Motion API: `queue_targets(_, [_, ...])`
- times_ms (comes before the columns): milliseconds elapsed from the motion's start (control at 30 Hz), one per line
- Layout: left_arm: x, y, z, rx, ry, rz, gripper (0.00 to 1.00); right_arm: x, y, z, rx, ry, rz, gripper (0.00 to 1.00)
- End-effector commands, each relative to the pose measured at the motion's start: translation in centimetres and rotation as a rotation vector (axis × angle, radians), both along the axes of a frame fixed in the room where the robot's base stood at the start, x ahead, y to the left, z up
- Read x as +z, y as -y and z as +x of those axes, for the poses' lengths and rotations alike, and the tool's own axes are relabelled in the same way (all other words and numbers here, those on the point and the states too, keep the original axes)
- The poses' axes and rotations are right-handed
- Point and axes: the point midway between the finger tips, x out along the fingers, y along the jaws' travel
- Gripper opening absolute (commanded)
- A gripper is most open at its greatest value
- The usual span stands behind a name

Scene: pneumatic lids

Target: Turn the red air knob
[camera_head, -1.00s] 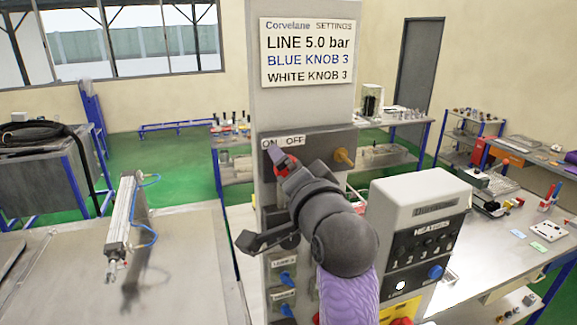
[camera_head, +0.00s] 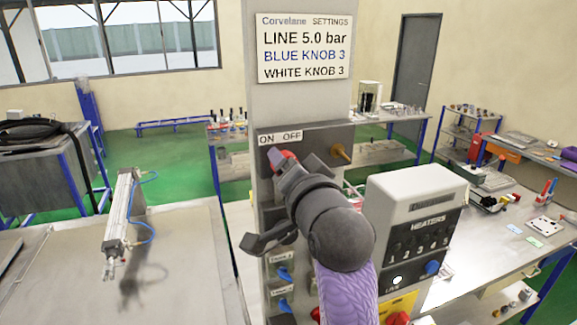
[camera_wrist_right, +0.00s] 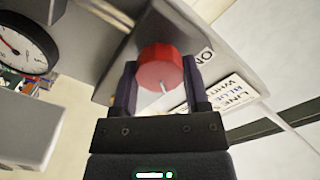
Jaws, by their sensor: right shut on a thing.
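The red air knob (camera_wrist_right: 160,68) is on a grey panel under the ON and OFF labels (camera_head: 280,138). In the right wrist view it sits between the two dark fingers of my right gripper (camera_wrist_right: 160,88), which is shut on it. In the head view my right gripper (camera_head: 283,163) covers most of the knob, and only a little red (camera_head: 281,156) shows. My left gripper is not in view.
A brass fitting (camera_head: 341,152) sticks out right of the knob. Blue knobs (camera_head: 284,273) are below on the column. A heater box (camera_head: 415,215) stands close right of my arm. A cylinder (camera_head: 122,212) lies on the left table. A gauge (camera_wrist_right: 25,48) shows in the wrist view.

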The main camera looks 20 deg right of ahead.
Motion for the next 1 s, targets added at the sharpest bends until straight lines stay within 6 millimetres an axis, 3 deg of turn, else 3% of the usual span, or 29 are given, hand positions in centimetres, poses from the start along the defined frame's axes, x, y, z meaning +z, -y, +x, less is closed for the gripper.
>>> queue_targets(1000, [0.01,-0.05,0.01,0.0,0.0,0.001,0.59,0.14,-0.18,-0.01,-0.002,0.033,-0.953,0.0])
